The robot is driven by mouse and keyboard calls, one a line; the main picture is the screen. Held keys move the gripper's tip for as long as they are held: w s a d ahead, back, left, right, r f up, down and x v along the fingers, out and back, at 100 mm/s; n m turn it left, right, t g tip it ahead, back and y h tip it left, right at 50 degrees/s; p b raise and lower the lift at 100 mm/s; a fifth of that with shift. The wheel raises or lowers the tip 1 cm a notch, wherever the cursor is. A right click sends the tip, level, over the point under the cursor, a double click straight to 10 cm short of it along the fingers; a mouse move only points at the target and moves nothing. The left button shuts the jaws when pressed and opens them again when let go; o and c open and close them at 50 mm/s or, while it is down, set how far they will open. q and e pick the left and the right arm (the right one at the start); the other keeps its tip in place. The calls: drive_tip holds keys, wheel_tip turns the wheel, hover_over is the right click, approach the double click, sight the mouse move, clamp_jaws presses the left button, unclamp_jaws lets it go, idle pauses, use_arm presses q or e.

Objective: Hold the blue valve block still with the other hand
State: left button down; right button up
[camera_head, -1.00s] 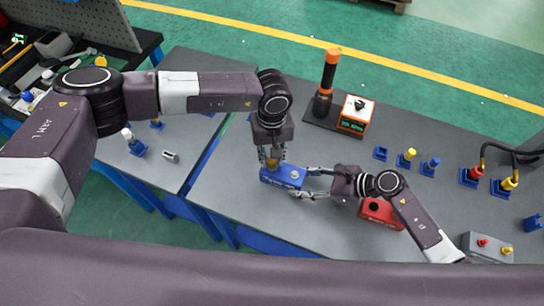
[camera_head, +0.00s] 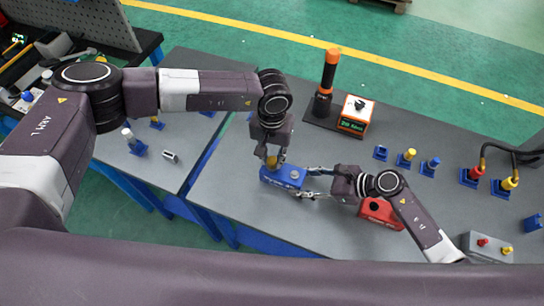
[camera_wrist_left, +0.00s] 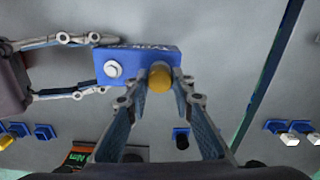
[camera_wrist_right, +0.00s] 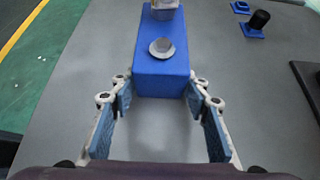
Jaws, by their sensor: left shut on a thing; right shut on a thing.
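The blue valve block (camera_head: 270,177) lies on the grey table in the head view. It carries a yellow knob (camera_wrist_left: 159,78) at one end and a round grey fitting (camera_wrist_right: 162,47) on its top. My left gripper (camera_head: 272,160) points down over the block and is shut on the yellow knob. My right gripper (camera_head: 308,182) reaches in from the right, its fingers on both sides of the block's near end in the right wrist view (camera_wrist_right: 161,88), shut on the block. The fingers partly hide the knob in the head view.
A red box (camera_head: 380,212) sits beside my right wrist. A torch-like orange and black tool (camera_head: 326,82) and an orange display box (camera_head: 355,117) stand behind. Blue holders with coloured plugs (camera_head: 406,158) are to the right. Bare table lies in front of the block.

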use_arm(q)
drive_tip(key=m, duration=0.5)
idle(0.3)
drive_tip(key=m, duration=0.5)
drive_tip(key=c, duration=1.6)
unclamp_jaws()
drive_tip(key=shift+c, duration=0.7)
